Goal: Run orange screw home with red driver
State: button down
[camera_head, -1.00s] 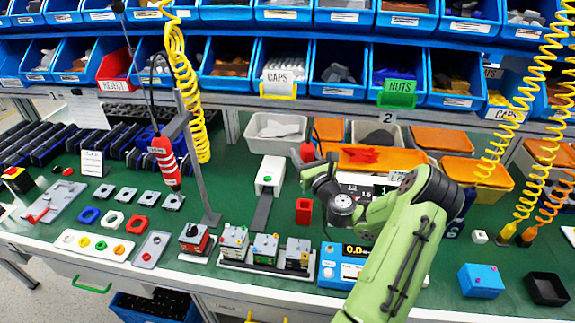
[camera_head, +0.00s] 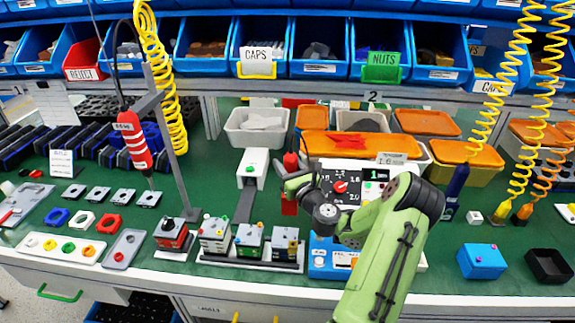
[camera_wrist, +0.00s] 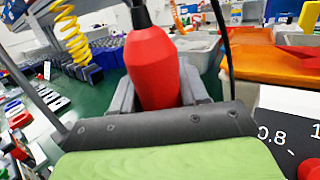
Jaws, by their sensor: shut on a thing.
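My gripper (camera_head: 296,180) is shut on the red driver (camera_wrist: 156,70). In the wrist view, grey fingers flank its red body, and its black top has a cable. Several small switch units (camera_head: 250,241) stand on a white fixture (camera_head: 247,263) to the left, with tiny coloured parts on top. I cannot make out the orange screw among them.
A red-and-white driver (camera_head: 133,140) hangs at the left beside a grey post (camera_head: 170,135). A blue torque meter (camera_head: 320,258) sits under my arm; a dial panel (camera_head: 350,185) is behind. Blue and black boxes (camera_head: 482,262) stand at right. Yellow coils hang on both sides.

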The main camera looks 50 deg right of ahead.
jog(key=shift+s+f, duration=0.1)
jog(key=shift+f, duration=0.55)
jog(key=shift+g+p, duration=0.3)
jog(key=shift+p, duration=0.5)
jog(key=shift+w+d+p, duration=0.15)
jog(key=shift+w+p, duration=0.15)
jog(key=shift+p, duration=0.15)
jog(key=shift+s+r+p, duration=0.1)
jog(key=shift+r+p, duration=0.05)
jog(key=shift+p, duration=0.5)
jog(key=shift+b, duration=0.4)
